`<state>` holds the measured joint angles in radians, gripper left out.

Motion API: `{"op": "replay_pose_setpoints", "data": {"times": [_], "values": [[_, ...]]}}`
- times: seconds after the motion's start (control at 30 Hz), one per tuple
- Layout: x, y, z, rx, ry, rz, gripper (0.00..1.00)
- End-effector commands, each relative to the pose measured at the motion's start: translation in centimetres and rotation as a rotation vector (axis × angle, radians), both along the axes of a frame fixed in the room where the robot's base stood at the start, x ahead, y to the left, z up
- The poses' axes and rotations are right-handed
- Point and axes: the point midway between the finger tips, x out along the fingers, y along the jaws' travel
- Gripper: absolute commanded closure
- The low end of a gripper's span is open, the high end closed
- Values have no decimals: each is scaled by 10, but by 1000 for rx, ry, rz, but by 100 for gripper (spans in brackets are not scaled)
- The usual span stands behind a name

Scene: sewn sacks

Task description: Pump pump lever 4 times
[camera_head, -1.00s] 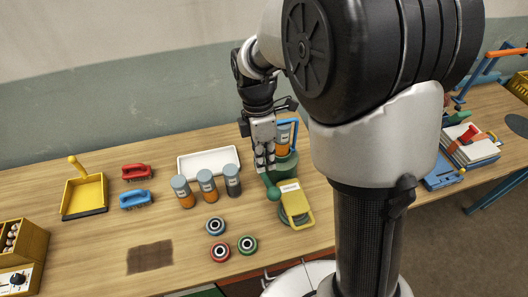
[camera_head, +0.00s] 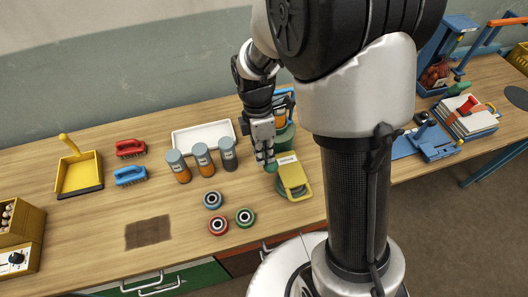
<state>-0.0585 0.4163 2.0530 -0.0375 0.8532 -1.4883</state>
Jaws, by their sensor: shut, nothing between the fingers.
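The pump lever's green knob (camera_head: 271,167) shows just under my gripper (camera_head: 266,164), near the green base of the pump (camera_head: 284,138). My gripper points down, is shut, and has nothing between its fingers. Its fingertips are at or right by the knob; whether they touch it I cannot tell. My arm hides most of the pump, and the rest of the lever is hidden behind the gripper.
Several canisters (camera_head: 203,159) and a white tray (camera_head: 203,136) stand to the left. Coloured rings (camera_head: 218,226) lie in front. A blue press-like device (camera_head: 440,60) stands at the right.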

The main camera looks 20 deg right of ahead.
Motion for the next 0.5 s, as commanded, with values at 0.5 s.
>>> {"op": "replay_pose_setpoints", "data": {"times": [0.5], "values": [[-41,0,-66,0,-90,1,100]]}}
